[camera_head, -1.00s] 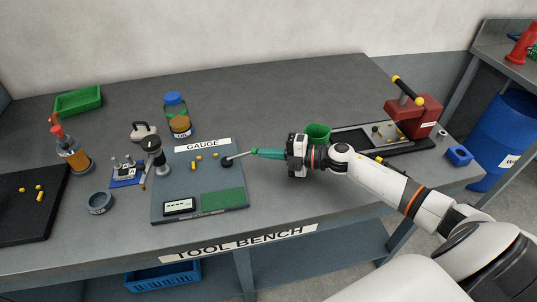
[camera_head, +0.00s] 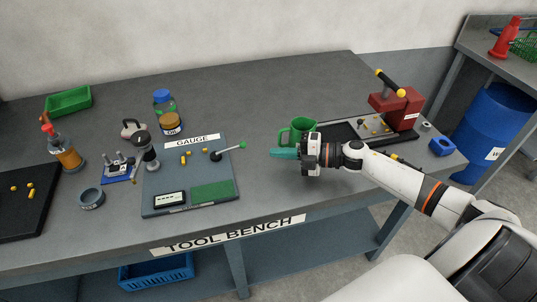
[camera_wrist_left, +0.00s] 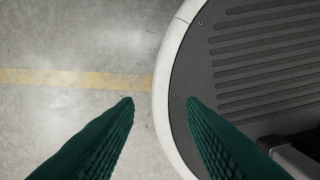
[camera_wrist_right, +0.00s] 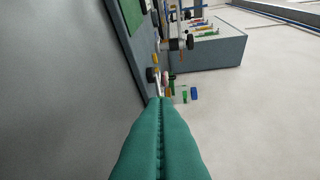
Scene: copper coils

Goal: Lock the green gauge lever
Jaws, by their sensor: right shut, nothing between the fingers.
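My right gripper (camera_head: 273,153) is shut and empty. Its teal fingers point left, to the right of the green tip and apart from it. In the right wrist view its fingers (camera_wrist_right: 161,105) are pressed together, with the board's edge beyond them. My left gripper (camera_wrist_left: 160,100) shows only in the left wrist view. Its fingers are apart with nothing between them, above the floor and my base.
A green mug (camera_head: 300,126) stands just behind my right gripper. A dark tray with a red press (camera_head: 398,108) is at the right. An oil jar (camera_head: 170,124) and a microscope-like stand (camera_head: 147,152) are left of the lever. Bare bench lies between board and gripper.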

